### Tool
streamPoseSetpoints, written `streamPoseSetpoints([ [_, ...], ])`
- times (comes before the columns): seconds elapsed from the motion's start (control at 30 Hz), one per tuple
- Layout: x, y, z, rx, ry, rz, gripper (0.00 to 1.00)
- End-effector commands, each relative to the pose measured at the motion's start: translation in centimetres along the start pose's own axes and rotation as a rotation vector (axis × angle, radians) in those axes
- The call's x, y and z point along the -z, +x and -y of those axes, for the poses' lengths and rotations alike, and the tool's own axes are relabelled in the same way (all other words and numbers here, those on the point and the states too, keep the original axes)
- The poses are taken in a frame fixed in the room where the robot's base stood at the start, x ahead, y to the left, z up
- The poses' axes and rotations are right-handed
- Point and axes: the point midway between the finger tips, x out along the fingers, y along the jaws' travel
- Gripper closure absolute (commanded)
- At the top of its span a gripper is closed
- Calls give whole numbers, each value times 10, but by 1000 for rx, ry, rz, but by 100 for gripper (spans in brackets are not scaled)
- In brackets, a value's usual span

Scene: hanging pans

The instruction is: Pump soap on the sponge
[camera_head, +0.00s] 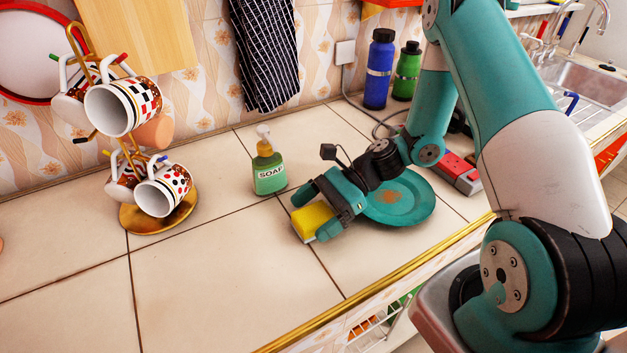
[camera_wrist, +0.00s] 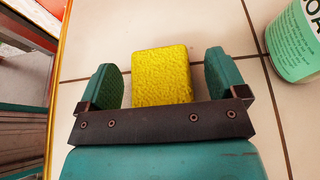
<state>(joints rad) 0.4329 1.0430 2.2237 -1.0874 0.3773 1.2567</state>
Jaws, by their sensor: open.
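A yellow sponge (camera_head: 312,221) lies on the tiled counter, left of the plate. My gripper (camera_head: 313,218) is open around it. In the wrist view the sponge (camera_wrist: 162,76) sits between the two fingers of my gripper (camera_wrist: 163,80), with a gap on each side. The green soap bottle (camera_head: 270,172) with a yellow pump top stands upright on the counter, behind and to the left of my gripper. Part of the bottle (camera_wrist: 296,42) also shows at the right edge of the wrist view; its pump is out of that view.
A teal plate (camera_head: 405,207) with a brown stain lies right beside my gripper. A gold mug stand (camera_head: 160,220) with several mugs is at the left. Blue (camera_head: 379,70) and green (camera_head: 406,72) bottles stand at the back. The front left counter is clear.

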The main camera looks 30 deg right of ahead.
Motion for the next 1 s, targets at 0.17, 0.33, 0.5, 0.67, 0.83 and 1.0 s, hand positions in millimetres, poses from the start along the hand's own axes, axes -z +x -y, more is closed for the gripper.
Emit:
streamPoseSetpoints([
  [0.17,-30,-13,1,3,-6,-2,9],
  [0.33,-70,-29,0,3,-7,-3,9],
  [0.5,-110,-45,0,2,-6,-3,9],
  [0.67,-143,-59,0,1,-6,-2,9],
  [0.83,-168,-69,0,0,-4,-1,9],
  [1.0,-178,-73,0,0,-2,0,9],
])
